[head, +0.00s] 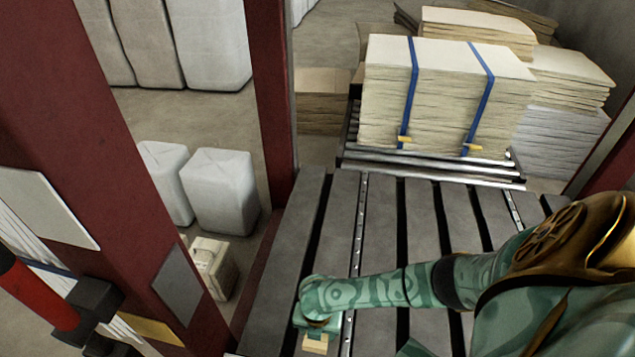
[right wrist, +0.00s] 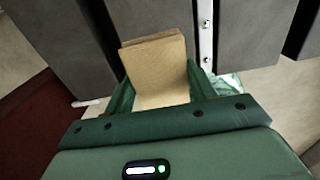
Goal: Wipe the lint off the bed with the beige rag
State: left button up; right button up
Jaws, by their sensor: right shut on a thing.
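The beige rag (right wrist: 155,65) looks like a flat folded pad. It is between the fingers of my right gripper (right wrist: 160,90), which is shut on it. In the head view the rag (head: 316,345) shows as a small pale patch below the green right gripper (head: 318,331), at the bottom middle. The bed (head: 340,215) is a row of dark grey slats with dark gaps and studded metal strips. The rag is over its left part; I cannot tell whether it touches the slats. I cannot make out any lint for certain. My left gripper is not in view.
A strapped paper stack (head: 440,95) stands on rollers (head: 430,170) beyond the bed. A red post (head: 110,150) rises at left, with a red-and-black fitting (head: 85,315) near it. White bales (head: 220,185) stand on the floor. Slats right of the gripper look bare.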

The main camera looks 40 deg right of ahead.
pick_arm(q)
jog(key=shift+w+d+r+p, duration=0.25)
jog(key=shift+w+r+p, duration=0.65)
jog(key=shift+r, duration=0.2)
pick_arm(e)
jog(key=shift+r, duration=1.05)
